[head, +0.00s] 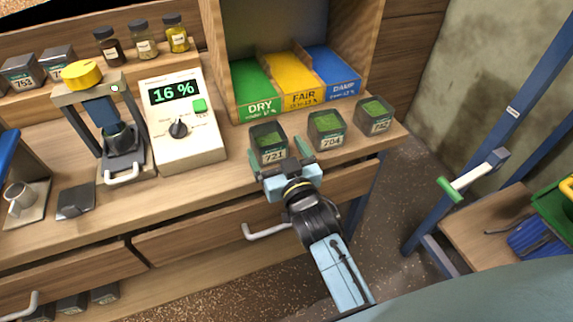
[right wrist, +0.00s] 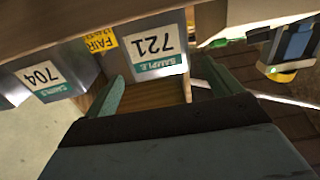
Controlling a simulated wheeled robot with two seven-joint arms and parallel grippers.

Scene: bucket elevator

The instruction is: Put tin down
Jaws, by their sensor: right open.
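Tin 721 (head: 268,134), a dark grey tin with a green top and a sample label, stands upright on the bench in front of the green DRY slot (head: 254,88). It also shows upside down in the right wrist view (right wrist: 155,42). My right gripper (head: 280,160) is open at the near side of this tin, with a finger towards each side of it. In the right wrist view its fingers (right wrist: 163,85) are spread, with bare wood showing between them. I cannot tell whether they touch the tin. My left gripper is not in view.
Tin 704 (head: 327,129) and another tin (head: 375,116) stand to the right, near the bench edge. The yellow FAIR slot (head: 292,80) and blue DAMP slot (head: 332,73) are behind. A meter (head: 186,120) reading 16 % stands left. A drawer handle (head: 268,231) juts out below.

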